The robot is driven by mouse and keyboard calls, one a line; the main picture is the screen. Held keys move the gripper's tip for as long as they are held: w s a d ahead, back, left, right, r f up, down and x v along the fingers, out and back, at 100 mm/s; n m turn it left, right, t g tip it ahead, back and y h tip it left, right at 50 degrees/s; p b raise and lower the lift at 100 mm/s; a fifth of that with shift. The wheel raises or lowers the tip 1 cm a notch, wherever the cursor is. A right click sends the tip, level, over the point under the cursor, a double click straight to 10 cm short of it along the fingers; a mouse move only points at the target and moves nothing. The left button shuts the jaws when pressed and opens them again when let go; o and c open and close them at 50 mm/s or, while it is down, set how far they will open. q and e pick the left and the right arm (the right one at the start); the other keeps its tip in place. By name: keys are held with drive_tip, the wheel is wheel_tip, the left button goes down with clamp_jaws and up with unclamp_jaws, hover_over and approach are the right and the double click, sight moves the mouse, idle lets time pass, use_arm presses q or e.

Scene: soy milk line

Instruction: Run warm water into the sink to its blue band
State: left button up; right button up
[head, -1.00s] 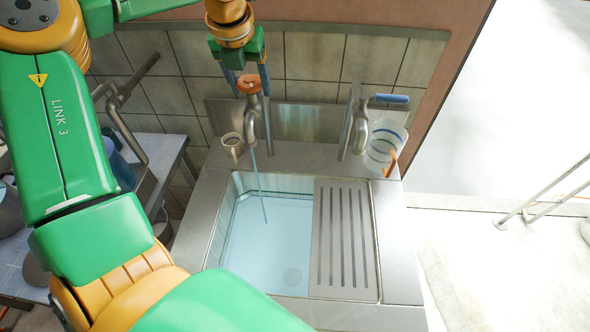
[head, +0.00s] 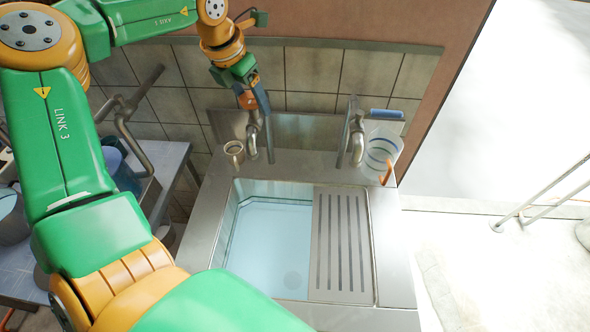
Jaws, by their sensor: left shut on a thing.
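The sink (head: 230,196) holds pale blue, clear water (head: 265,240). A dark line runs along the inner wall close to the waterline; I cannot tell exactly how the water sits against it. The left tap (head: 252,135) has an orange handle (head: 247,99), and no stream shows below its spout. My left gripper (head: 256,101) is shut on that orange handle, with its blue fingers partly covering it. The right tap (head: 357,140) has a blue lever (head: 386,114) and no visible flow. My right gripper is out of view.
A slotted drainboard (head: 341,245) covers the sink's right side. A beige mug (head: 234,150) stands left of the left tap. A clear striped jug (head: 382,150) with an orange handle stands at the right. A side table (head: 165,160) is at the left.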

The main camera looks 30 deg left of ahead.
use_arm(q)
drive_tip(key=o, duration=1.1)
wheel_tip(320, 180, up, 3)
drive_tip(key=shift+a+p, duration=0.1)
drive_tip(key=shift+p, duration=0.9)
drive_tip(key=shift+r+b, duration=0.35)
drive_tip(key=shift+r, duration=1.7)
drive_tip(key=shift+s+r, duration=0.1)
drive_tip(key=shift+r, duration=0.2)
drive_tip(key=v, duration=0.6)
drive_tip(key=shift+s, duration=0.15)
